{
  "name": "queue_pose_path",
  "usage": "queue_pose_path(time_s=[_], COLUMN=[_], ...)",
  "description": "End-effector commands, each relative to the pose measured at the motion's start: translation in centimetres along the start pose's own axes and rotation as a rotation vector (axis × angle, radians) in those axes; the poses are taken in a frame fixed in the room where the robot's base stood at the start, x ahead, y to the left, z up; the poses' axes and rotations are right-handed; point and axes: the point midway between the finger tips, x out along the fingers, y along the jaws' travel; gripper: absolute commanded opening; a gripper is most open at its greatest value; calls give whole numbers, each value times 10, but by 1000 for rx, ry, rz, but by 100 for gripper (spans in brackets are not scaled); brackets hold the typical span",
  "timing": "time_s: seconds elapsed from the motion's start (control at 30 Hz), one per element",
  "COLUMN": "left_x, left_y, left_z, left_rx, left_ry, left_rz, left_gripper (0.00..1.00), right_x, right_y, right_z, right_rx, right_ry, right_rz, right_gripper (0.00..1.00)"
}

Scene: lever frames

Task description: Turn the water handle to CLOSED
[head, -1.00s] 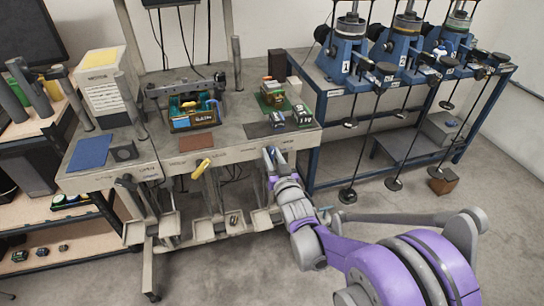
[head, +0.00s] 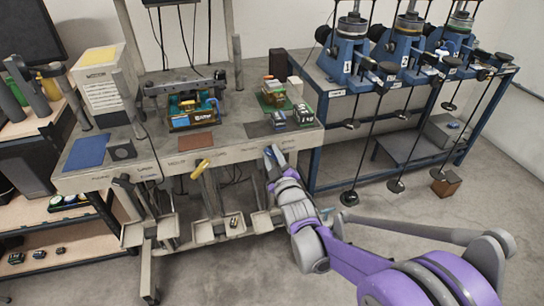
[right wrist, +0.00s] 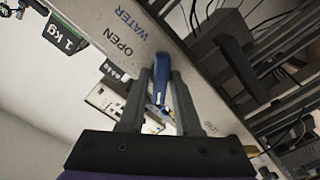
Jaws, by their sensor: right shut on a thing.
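The blue water handle (right wrist: 160,86) shows in the right wrist view between the two fingers of my right gripper (right wrist: 160,100), which is shut on it. Behind it is the bench's front edge (right wrist: 95,25), with the words WATER and OPEN on one side of the handle. A smaller label lies on the other side, too small to read for sure. In the head view my right gripper (head: 275,160) is at the right end of the bench front, where the handle is mostly hidden. My left gripper is not in view.
A yellow handle (head: 200,169) sticks out of the bench front left of my right gripper. Trays (head: 203,232) hang below. A blue-framed bench (head: 360,83) with weight hangers stands at the right. The floor in front is clear.

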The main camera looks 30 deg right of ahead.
Motion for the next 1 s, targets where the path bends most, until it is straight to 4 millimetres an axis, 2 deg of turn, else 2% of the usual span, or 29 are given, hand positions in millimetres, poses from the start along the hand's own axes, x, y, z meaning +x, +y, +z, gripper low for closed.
queue_pose_path(time_s=[0.3, 0.73, 0.77, 0.8, 0.87, 1.0], left_x=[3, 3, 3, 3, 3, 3], left_y=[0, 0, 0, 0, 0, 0], left_z=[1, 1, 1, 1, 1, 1], left_rx=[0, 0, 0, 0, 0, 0], left_ry=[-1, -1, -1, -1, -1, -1], left_rz=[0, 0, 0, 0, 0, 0], left_gripper=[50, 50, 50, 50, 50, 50], right_x=[0, 0, 0, 0, 0, 0], right_y=[-1, -1, -1, -1, -1, -1], right_z=[0, 0, 0, 0, 0, 0], right_rx=[-85, -94, -94, -94, -94, -93], right_ry=[-1, -1, -1, -1, -1, 0], right_rz=[-1, -1, -1, -1, -1, -1], right_gripper=[0, 0, 34, 41, 50, 50])
